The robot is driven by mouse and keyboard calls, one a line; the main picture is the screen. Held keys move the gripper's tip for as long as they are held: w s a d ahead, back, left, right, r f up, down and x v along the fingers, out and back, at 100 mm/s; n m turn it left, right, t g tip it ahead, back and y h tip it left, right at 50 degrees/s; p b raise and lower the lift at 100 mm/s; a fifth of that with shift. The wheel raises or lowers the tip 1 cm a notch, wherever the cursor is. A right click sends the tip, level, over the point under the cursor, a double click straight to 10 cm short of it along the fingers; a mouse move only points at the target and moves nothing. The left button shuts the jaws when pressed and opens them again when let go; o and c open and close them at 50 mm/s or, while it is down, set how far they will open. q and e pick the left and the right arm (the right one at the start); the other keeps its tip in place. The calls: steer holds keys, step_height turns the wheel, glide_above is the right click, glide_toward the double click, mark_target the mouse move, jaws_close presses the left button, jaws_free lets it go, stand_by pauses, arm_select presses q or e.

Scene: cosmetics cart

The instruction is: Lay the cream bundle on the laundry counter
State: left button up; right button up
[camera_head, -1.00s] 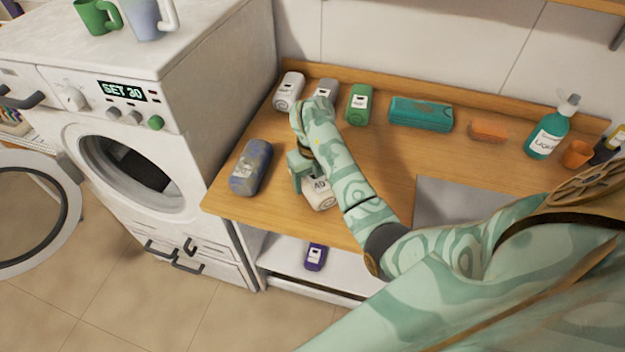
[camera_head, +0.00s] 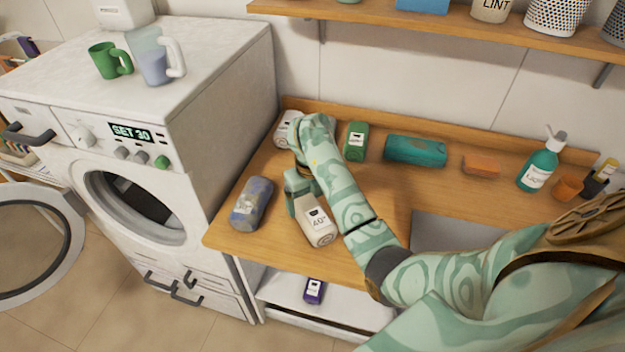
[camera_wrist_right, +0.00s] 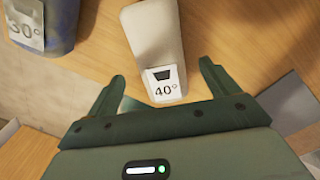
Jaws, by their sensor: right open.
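The cream bundle (camera_head: 320,230) lies on the wooden counter (camera_head: 265,245) near its front edge, with a 40° label. In the right wrist view the cream bundle (camera_wrist_right: 152,38) lies lengthwise, its labelled end towards my right gripper. My right gripper (camera_head: 303,203) is at the bundle's far-left side in the head view and covers part of it. In the wrist view the right gripper's (camera_wrist_right: 162,78) two fingers are spread wide, with the label end roughly between them and a gap on each side. My left gripper is not in view.
A blue-grey bundle (camera_head: 252,204) lies to the left. White (camera_head: 286,128), green (camera_head: 356,141) and teal (camera_head: 415,151) bundles line the back, with an orange block (camera_head: 481,165) and a soap bottle (camera_head: 539,165). A purple bundle (camera_head: 314,290) sits below.

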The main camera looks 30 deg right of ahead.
mark_target(312, 209)
step_height(312, 209, up, 6)
steer(key=shift+f+p, duration=0.1)
steer(key=shift+p, duration=1.15)
